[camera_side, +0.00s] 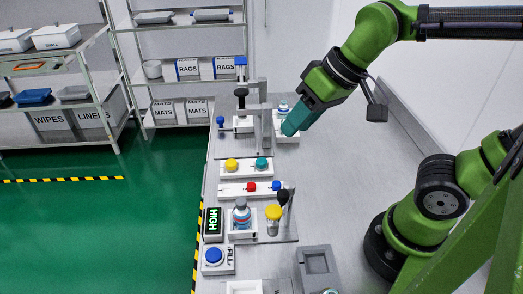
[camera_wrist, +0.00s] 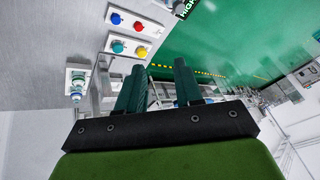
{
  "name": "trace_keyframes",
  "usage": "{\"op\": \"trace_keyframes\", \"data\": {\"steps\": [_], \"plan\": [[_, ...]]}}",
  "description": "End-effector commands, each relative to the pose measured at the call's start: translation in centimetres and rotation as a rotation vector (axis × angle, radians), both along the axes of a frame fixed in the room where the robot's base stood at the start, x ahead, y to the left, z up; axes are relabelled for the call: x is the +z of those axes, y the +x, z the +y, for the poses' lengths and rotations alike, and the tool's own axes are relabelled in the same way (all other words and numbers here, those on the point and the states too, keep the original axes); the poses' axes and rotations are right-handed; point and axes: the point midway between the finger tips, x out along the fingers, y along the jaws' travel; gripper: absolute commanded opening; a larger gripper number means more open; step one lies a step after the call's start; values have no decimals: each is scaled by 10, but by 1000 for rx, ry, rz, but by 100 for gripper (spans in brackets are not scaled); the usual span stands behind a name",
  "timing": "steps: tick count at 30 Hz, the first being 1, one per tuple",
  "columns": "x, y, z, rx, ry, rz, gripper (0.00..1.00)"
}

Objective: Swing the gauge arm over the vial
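My gripper (camera_side: 290,128) has teal fingers and hangs at the back of the bench, in front of a small vial (camera_side: 283,106) in a white holder. In the wrist view its fingers (camera_wrist: 160,85) are apart with nothing between them; the vial (camera_wrist: 77,86) stands to their left. A yellow-knobbed post (camera_side: 273,213) and a black-knobbed lever (camera_side: 283,196) stand right of that vial. I cannot tell for certain which part is the gauge arm.
A grey frame with a blue-topped post (camera_side: 241,75) stands at the back left. White strips carry yellow and teal knobs (camera_side: 246,166) and red and blue knobs (camera_side: 250,188). A blue button (camera_side: 214,256) and a grey block (camera_side: 316,268) are at the front.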

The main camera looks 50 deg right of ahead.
Motion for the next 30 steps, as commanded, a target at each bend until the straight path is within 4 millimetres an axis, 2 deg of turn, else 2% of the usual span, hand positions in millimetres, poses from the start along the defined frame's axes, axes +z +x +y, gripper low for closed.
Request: {"op": "trace_keyframes", "data": {"steps": [1,3,6,9,14,20,23,30], "plan": [[8,4,23,130,-61,55,35],[19,3,45,296,-158,128,35],[35,-1,66,476,-270,213,35],[50,-6,76,585,-341,278,35],[68,-15,72,649,-378,333,35],[57,-21,70,678,-380,361,35],[41,-21,70,678,-380,362,35],[-12,-21,70,677,-380,364,35]]}}
